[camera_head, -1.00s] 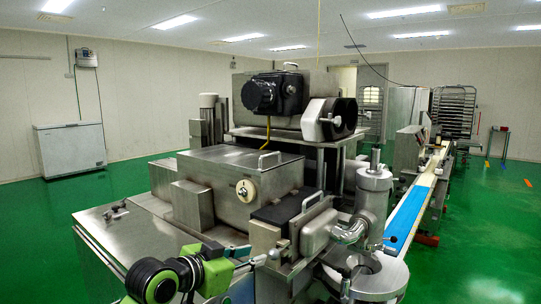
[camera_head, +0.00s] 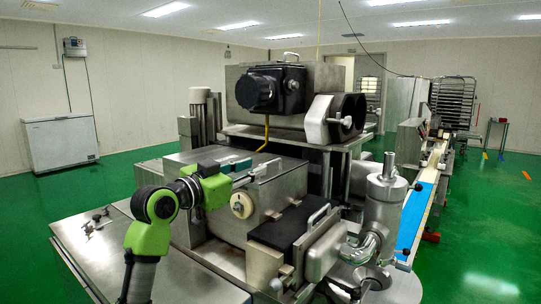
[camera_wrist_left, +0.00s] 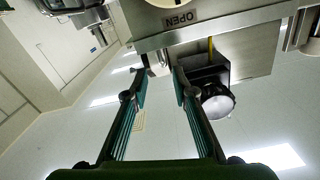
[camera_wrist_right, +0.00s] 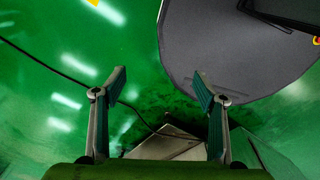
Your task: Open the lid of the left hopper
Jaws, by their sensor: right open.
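The left hopper (camera_head: 265,200) is a steel box with a round cream knob on its front. Its flat lid (camera_head: 200,158) lies shut on top. My left gripper (camera_head: 251,167) is at the lid's front edge by the handle. In the left wrist view its fingertips (camera_wrist_left: 161,75) are partly apart, with the pale metal handle (camera_wrist_left: 157,64) between them. I cannot tell whether they press on it. My right gripper (camera_wrist_right: 160,82) is open and empty, away from the hopper and outside the head view.
A dark-lidded lower unit (camera_head: 290,228) with its own handle stands to the right. A black motor (camera_head: 270,90) and steel housing rise behind the hopper. A steel cylinder (camera_head: 385,205) and blue conveyor (camera_head: 415,215) are further right. Green floor surrounds the machine.

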